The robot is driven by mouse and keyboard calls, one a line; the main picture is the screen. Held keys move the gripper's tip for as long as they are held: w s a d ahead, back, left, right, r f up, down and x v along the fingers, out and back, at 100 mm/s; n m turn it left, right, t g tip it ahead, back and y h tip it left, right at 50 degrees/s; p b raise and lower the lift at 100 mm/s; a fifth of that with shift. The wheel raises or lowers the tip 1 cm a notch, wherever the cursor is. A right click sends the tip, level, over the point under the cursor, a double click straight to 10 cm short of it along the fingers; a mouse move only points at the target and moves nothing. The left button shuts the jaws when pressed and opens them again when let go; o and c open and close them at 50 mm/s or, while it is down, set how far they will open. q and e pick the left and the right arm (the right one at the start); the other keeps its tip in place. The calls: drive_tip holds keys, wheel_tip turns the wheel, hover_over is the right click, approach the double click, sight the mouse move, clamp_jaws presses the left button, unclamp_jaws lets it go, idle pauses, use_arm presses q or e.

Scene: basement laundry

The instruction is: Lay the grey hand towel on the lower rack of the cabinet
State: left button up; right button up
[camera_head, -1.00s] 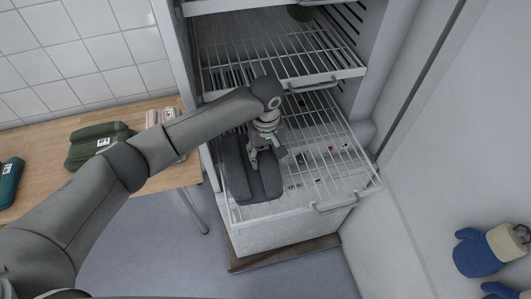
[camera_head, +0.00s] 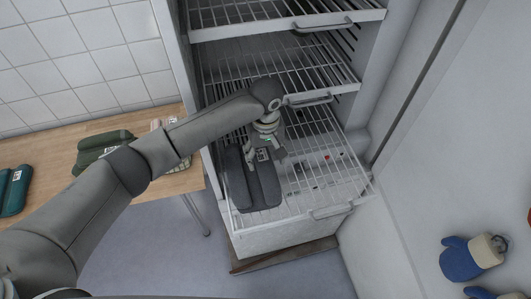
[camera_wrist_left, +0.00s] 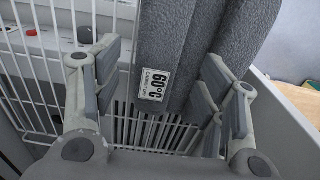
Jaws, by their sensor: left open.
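The grey hand towel (camera_head: 262,190) lies folded on the lower rack (camera_head: 305,203) of the cabinet, near the rack's left side. My left gripper (camera_head: 262,160) is above the towel's far part, pointing down. In the left wrist view the towel (camera_wrist_left: 195,45) shows a white "60°C" label, and my open left gripper (camera_wrist_left: 160,92) has one finger on each side of the label end. I cannot tell whether a finger still touches the cloth. My right gripper is not in view.
Other wire racks (camera_head: 300,70) sit above the lower one, close behind my left wrist. A wooden table (camera_head: 50,156) at left holds green folded cloths (camera_head: 97,148). Blue mitts (camera_head: 462,260) hang at right. The lower rack's right side is clear.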

use_arm(q)
wheel_tip(320, 180, up, 3)
drive_tip(key=shift+r+p, duration=0.2)
drive_tip(key=shift+p, duration=0.8)
wheel_tip(320, 180, up, 4)
drive_tip(key=shift+b, duration=0.4)
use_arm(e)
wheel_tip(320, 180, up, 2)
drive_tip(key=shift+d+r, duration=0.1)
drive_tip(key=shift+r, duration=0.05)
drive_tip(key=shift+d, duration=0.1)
